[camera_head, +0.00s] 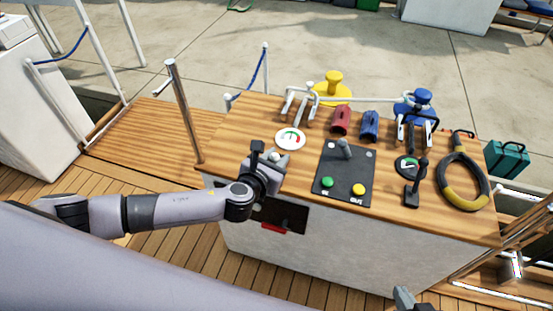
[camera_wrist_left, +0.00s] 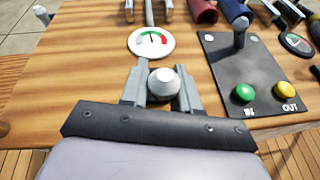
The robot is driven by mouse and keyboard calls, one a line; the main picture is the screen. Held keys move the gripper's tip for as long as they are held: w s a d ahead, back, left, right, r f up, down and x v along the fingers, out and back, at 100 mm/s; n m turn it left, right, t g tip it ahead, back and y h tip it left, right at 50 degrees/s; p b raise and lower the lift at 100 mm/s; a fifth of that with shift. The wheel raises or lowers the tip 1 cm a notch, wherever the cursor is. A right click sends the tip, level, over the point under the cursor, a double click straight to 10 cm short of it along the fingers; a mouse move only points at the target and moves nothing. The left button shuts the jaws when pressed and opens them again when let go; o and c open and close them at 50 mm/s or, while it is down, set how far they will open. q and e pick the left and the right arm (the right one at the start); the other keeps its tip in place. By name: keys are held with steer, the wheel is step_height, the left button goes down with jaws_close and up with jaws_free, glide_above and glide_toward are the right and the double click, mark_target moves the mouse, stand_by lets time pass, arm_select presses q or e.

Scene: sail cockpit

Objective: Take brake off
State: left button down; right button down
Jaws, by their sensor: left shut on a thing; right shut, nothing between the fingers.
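My left gripper (camera_head: 276,157) is at the console's near left edge, below the round white gauge. In the left wrist view its fingers (camera_wrist_left: 161,88) are shut on a grey-white ball knob (camera_wrist_left: 163,82), one finger on each side. What the knob is fixed to is hidden behind the gripper. A grey lever (camera_head: 344,149) stands on a dark panel with green and yellow buttons. A black lever (camera_head: 420,174) stands further right. No label shows which control is the brake. My right gripper (camera_head: 406,298) is at the bottom edge of the head view, shut and empty, apart from the console.
The wooden console top (camera_head: 225,135) also holds the gauge (camera_head: 290,139), red and blue clutches (camera_head: 341,120), yellow and blue winches (camera_head: 333,88) and a yellow-black ring (camera_head: 463,181). A metal post (camera_head: 185,112) rises left of the console. A red handle (camera_head: 274,227) sits below my left gripper.

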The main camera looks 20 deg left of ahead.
stand_by(0.3)
arm_select(q)
steer(key=c, duration=0.9)
jaws_free()
steer(key=p+v, duration=0.1)
steer(key=v, duration=0.6)
steer(key=shift+s+p, duration=0.1)
steer(key=shift+p, duration=0.3)
arm_select(e)
steer(key=shift+s+d+r, duration=0.15)
steer(key=shift+s+r, duration=0.05)
steer(key=shift+r, duration=0.15)
steer(key=shift+r, duration=0.1)
